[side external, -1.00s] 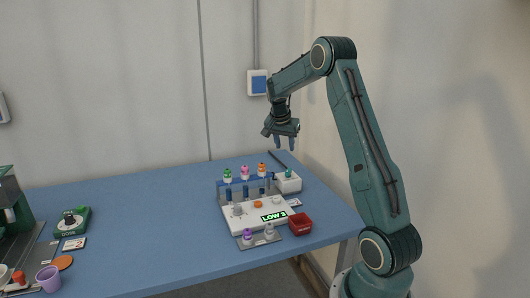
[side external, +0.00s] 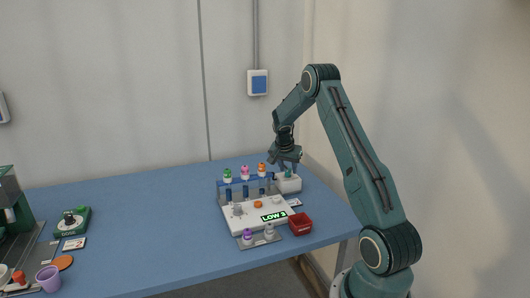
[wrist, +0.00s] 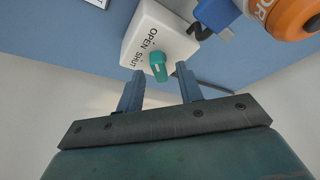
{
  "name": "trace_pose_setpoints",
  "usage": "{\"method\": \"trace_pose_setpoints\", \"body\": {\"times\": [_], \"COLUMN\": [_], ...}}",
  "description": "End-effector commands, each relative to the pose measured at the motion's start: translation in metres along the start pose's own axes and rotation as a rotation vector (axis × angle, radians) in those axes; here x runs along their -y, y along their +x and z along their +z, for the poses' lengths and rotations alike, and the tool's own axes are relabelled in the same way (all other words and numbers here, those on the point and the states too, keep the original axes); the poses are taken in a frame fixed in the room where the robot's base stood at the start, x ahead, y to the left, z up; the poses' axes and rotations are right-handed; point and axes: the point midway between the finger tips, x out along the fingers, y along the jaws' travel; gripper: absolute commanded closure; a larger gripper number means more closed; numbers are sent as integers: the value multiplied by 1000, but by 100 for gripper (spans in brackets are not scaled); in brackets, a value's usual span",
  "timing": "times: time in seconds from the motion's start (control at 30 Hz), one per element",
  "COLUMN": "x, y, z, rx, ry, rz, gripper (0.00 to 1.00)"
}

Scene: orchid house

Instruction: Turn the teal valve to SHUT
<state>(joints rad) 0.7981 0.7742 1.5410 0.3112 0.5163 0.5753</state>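The teal valve (wrist: 158,66) is a small knob on a white box marked OPEN and SHUT (wrist: 155,28). In the wrist view its narrow end points up and to the left, toward the lettering; I cannot tell exactly which mark it lines up with. The white box also shows at the back right of the table in the side view (side external: 289,185). My gripper (wrist: 157,82) is open, with its two blue fingers apart and the knob showing between and just beyond their tips. In the side view my gripper (side external: 288,167) points down just above the valve.
A rack with green, pink and orange-topped items (side external: 245,174) stands left of the valve box. The table's right edge is close. The middle of the blue table (side external: 150,220) is clear.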

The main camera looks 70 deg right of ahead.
Motion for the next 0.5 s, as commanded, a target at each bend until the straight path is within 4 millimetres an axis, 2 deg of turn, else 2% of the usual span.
{"method": "trace_pose_setpoints", "body": {"times": [0.37,0.5], "x": [0,0], "y": [5,5], "z": [0,0], "rx": [0,0], "ry": [0,0], "rz": [0,0], "gripper": [64,87]}}
